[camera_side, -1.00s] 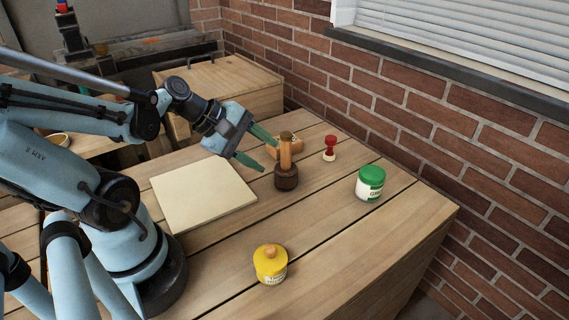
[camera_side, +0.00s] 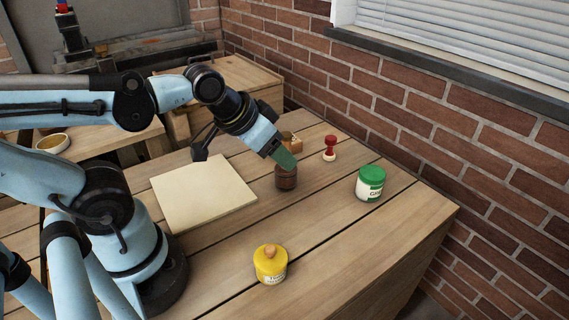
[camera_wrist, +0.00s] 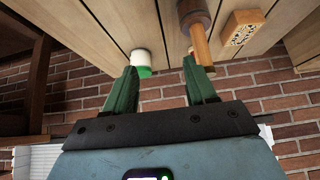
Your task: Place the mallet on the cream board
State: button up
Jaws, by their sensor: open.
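The mallet (camera_side: 286,181) stands upright on its dark brown head on the wooden table, just right of the cream board (camera_side: 203,194). The board is flat and bare. My gripper (camera_side: 284,157) is above the mallet's head, and its green finger hides most of the handle in the side view. In the wrist view my gripper (camera_wrist: 158,67) is open, its two green fingers apart. The mallet's light wooden handle (camera_wrist: 200,44) shows by the right finger there, not centred between the fingers. Whether it touches that finger I cannot tell.
A red stamp (camera_side: 329,148) and a green-lidded jar (camera_side: 370,184) stand to the right. A yellow pot (camera_side: 270,265) stands in front. A small wooden block (camera_side: 291,140) is behind the mallet and shows in the wrist view (camera_wrist: 240,32). A brick wall borders the table.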

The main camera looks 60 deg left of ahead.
aim_at(286, 134)
jog(key=w+a+r+g, duration=0.6)
jog(key=shift+w+r, duration=0.3)
jog(key=shift+w, duration=0.1)
jog(key=shift+w+a+r+g, duration=0.2)
jog(key=shift+w+a+g, duration=0.1)
jog(key=shift+g, duration=0.2)
jog(key=shift+a+f, duration=0.1)
jog(key=shift+f, duration=0.35)
notch_tip(286, 134, down, 6)
jog(key=shift+r, duration=0.1)
jog(key=shift+s+f, duration=0.2)
jog(key=shift+f, duration=2.5)
grip_shut()
